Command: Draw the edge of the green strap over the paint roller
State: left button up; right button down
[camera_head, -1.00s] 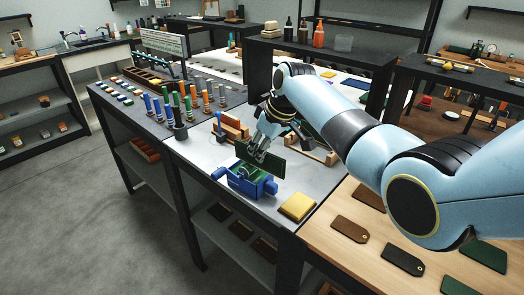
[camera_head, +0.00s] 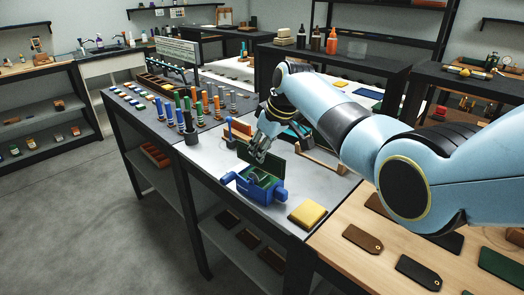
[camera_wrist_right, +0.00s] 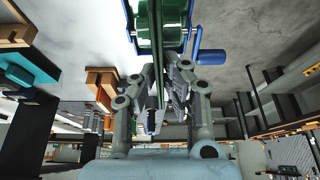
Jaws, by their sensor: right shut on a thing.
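The green strap (camera_head: 274,166) is a dark green flat piece, standing on edge behind the blue roller unit. My right gripper (camera_head: 256,154) is shut on its upper left part. In the right wrist view my right gripper (camera_wrist_right: 168,95) has the strap (camera_wrist_right: 157,72) edge-on between its fingers. I cannot tell whether strap and roller touch. My left gripper is not in view.
A yellow pad (camera_head: 307,214) lies right of the roller unit on the grey bench (camera_head: 211,160). Several colored-handled tools stand at the back left of the bench. A wooden table (camera_head: 350,270) with leather tags is at the front right.

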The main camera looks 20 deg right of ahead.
aim_at(243, 142)
jog(key=shift+w+a+f+b, duration=0.1)
jog(key=shift+w+a+b, duration=0.2)
jog(key=shift+w+b, duration=0.25)
jog(key=shift+w+a+f+b, duration=0.1)
jog(key=shift+w+a+b, duration=0.2)
jog(key=shift+w+b, duration=0.25)
jog(key=shift+w+a+r+b, duration=0.15)
jog(key=shift+a+b, duration=0.1)
jog(key=shift+b, duration=0.1)
jog(key=shift+w, duration=0.1)
jog(key=shift+w+a+b, duration=0.35)
jog(key=shift+w+b, duration=0.3)
jog(key=shift+b, duration=0.45)
jog(key=shift+w+a+b, duration=0.45)
jog(key=shift+w+b, duration=0.2)
jog(key=shift+b, duration=0.35)
